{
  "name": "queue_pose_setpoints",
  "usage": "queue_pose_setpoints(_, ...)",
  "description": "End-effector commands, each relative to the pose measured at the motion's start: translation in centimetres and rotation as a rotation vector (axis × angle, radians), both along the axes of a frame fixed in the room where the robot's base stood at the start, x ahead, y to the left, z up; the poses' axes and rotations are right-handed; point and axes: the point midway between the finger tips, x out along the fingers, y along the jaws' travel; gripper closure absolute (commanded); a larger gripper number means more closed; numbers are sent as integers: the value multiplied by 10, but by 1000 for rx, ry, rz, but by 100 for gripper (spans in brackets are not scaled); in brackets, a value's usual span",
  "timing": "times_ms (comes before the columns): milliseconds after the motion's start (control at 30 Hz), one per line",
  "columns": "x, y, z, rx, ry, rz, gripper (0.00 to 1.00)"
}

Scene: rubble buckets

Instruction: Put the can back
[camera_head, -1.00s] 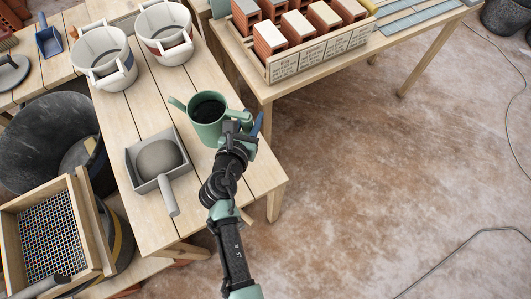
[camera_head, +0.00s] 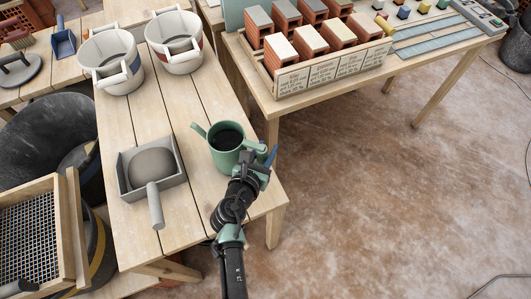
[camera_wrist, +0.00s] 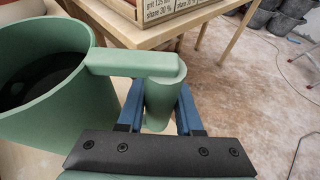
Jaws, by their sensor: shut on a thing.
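The green can (camera_head: 226,158) is a watering can with dark contents, upright over the near right part of the wooden bench (camera_head: 200,232). Its spout points to the upper left. My gripper (camera_head: 266,160) is at its right side. In the wrist view, the can (camera_wrist: 38,98) fills the left, and its handle (camera_wrist: 160,100) runs down between the blue fingers of my gripper (camera_wrist: 160,115), which are shut on it. I cannot tell whether the can's base touches the bench.
A grey scoop (camera_head: 152,180) with a grey mound lies left of the can. Two white buckets, one left (camera_head: 112,72) and one right (camera_head: 175,50), stand at the back. A brick crate (camera_head: 330,72) sits on another table. Bare bench lies between the buckets and the can.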

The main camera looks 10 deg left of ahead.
Motion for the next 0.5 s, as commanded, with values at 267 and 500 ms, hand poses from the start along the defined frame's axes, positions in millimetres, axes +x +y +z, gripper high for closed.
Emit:
queue_pose_setpoints(267,2,1,-7,4,-7,2,100)
queue_pose_setpoints(500,2,1,-12,4,-7,1,100)
